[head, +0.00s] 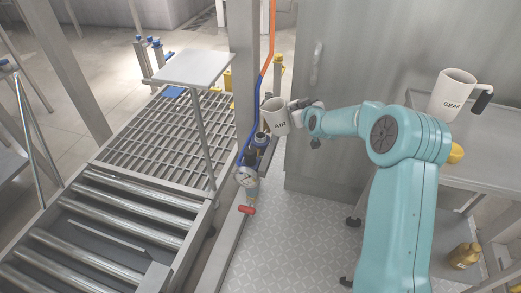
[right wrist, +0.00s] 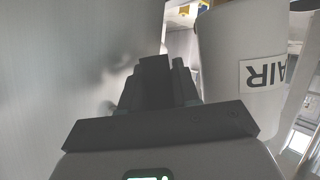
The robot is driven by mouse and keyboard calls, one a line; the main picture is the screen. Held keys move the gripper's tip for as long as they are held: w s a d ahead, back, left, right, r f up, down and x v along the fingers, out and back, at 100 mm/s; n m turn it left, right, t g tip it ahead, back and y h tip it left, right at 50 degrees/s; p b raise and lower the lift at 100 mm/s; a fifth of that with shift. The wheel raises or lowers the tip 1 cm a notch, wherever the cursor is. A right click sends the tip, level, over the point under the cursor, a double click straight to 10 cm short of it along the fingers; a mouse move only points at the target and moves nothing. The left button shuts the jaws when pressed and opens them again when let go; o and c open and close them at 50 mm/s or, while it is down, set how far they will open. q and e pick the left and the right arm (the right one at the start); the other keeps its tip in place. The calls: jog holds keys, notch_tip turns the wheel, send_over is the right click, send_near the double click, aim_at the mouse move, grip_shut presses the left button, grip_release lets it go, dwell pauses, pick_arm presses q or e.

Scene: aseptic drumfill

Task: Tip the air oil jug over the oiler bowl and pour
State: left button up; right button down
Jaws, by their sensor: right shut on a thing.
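The white jug labelled AIR (head: 275,122) is held in the air by my right gripper (head: 299,108), which is shut on its handle side. The jug leans slightly, with its mouth up; no oil stream shows. In the right wrist view the jug (right wrist: 240,55) fills the upper right, beside the dark gripper fingers (right wrist: 160,82). Just below the jug is the air-line unit with a dark blue-topped bowl (head: 260,142), which I take for the oiler bowl, and a round gauge (head: 247,177). The bowl's opening is too small to make out. My left gripper is out of view.
A blue hose (head: 252,130) and an orange hose (head: 268,45) run along the grey post (head: 244,60) beside the jug. A roller conveyor (head: 110,215) lies left.

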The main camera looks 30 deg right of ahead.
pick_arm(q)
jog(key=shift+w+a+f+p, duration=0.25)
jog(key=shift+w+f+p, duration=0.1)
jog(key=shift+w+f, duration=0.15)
pick_arm(e)
notch_tip(320, 180, up, 4)
jog(key=shift+f+m, duration=0.1)
jog(key=shift+m, duration=0.2)
dwell(0.3)
